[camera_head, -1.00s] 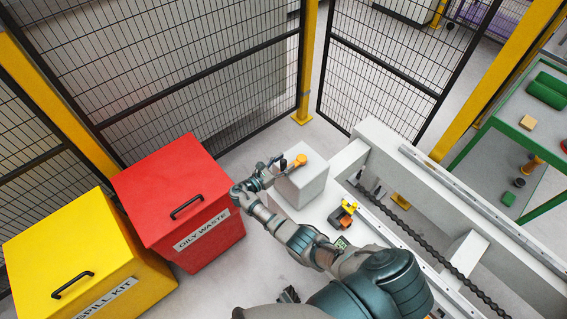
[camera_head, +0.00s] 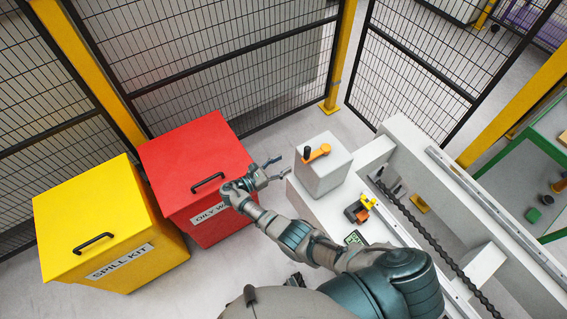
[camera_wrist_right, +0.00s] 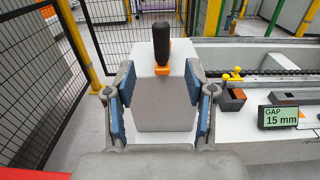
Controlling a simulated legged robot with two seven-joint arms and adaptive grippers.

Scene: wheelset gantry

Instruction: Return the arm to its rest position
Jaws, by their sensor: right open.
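My right gripper (camera_head: 277,169) is open and empty in the head view, in front of the red bin and to the left of a white block. The white block (camera_head: 322,177) carries an orange crank with a black handle (camera_head: 316,153) on top. In the right wrist view my right gripper (camera_wrist_right: 160,112) has its blue-padded fingers spread, with the white block (camera_wrist_right: 165,85) and the upright black handle (camera_wrist_right: 161,42) seen between and beyond them. The fingers look clear of the handle. My left gripper is not in view.
A red oily waste bin (camera_head: 190,160) and yellow spill kit bin (camera_head: 95,215) stand at left. A white gantry bed (camera_head: 440,190) with a chain lies right. An orange and black tool (camera_head: 360,208) and a gap display reading 15 mm (camera_wrist_right: 278,117) sit near the block. Mesh fencing stands behind.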

